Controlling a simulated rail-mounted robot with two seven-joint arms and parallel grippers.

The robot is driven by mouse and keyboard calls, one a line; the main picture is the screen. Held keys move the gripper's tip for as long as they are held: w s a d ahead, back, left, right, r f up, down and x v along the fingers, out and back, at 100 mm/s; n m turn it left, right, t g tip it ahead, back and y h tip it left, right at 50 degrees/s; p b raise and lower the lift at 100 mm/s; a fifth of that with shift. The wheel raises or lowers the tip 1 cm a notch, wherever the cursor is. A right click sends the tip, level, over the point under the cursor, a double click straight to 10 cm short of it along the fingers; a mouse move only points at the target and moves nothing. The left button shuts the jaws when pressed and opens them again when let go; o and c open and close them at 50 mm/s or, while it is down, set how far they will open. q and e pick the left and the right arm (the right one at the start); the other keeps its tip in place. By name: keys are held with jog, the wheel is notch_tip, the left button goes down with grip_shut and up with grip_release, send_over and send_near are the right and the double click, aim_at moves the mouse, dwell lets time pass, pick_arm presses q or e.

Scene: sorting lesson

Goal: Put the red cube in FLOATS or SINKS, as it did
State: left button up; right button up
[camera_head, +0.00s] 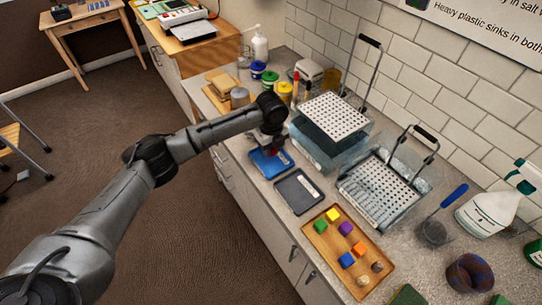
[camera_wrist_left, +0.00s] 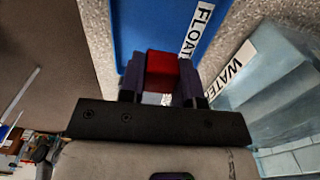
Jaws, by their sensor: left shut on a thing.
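The red cube (camera_wrist_left: 161,68) is between the fingers of my left gripper (camera_wrist_left: 160,84), which is shut on it. In the head view the left gripper (camera_head: 272,148) is over the blue tray (camera_head: 262,167), and only a little of the red cube (camera_head: 274,152) shows. In the wrist view the blue tray (camera_wrist_left: 140,22) bears a white label, partly cut off, reading "FLOAT". I cannot tell whether the cube touches the tray. A dark grey tray (camera_head: 291,197) with a label too small to read lies beside it. My right gripper is not in view.
Two clear water tanks with perforated white baskets (camera_head: 336,115) (camera_head: 381,188) stand behind the trays. A wooden tray (camera_head: 318,246) with several coloured cubes is nearer the front.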

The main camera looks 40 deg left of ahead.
aim_at(271, 160)
pick_arm(q)
jog(key=shift+a+f, duration=0.15)
jog(key=shift+f, duration=0.05)
notch_tip(271, 160, down, 4)
jog(key=shift+r+b, duration=0.15)
jog(key=shift+b, duration=0.2)
jog(key=shift+f, duration=0.2)
jog(key=o, duration=1)
jog(key=shift+c, duration=0.2)
